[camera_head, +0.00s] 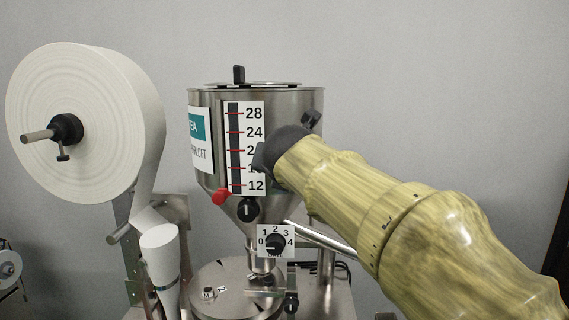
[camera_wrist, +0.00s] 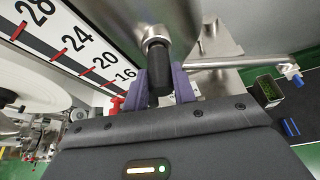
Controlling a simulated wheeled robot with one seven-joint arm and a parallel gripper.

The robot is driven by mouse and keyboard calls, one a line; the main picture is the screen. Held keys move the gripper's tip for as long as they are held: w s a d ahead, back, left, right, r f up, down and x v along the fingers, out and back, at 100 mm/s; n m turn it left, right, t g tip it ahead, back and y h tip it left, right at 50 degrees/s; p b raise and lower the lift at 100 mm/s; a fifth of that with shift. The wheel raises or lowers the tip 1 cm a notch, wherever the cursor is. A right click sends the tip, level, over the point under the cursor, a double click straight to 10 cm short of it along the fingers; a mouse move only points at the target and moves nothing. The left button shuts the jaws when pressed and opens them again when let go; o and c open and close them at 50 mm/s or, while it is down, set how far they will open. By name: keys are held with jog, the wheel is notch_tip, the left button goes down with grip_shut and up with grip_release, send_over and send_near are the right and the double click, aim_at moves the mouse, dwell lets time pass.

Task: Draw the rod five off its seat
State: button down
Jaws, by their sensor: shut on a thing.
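A short rod (camera_wrist: 158,70) with a black end and a metal collar stands out from the steel hopper wall in the wrist view. No number shows on it, so I cannot tell for certain that it is rod five. My gripper (camera_wrist: 161,88) has its two purple fingers on either side of the black end, shut on it. The collar is still against the hopper side. In the head view my gripper (camera_head: 264,158) is at the hopper's front right, beside the level scale, and the held rod is hidden behind it.
The steel hopper (camera_head: 290,100) carries a level scale (camera_head: 243,130), a red knob (camera_head: 221,196) and a numbered dial (camera_head: 275,243). A second black fitting (camera_head: 312,119) sits at its upper right. A large paper roll (camera_head: 95,110) stands left. A slanted steel pipe (camera_head: 322,238) runs below my arm.

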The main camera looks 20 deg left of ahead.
jog(key=s+d+b, duration=0.2)
jog(key=s+b, duration=0.3)
jog(key=s, duration=0.6)
jog(key=shift+s+d, duration=0.3)
jog(key=shift+d, duration=0.1)
dwell(1.6)
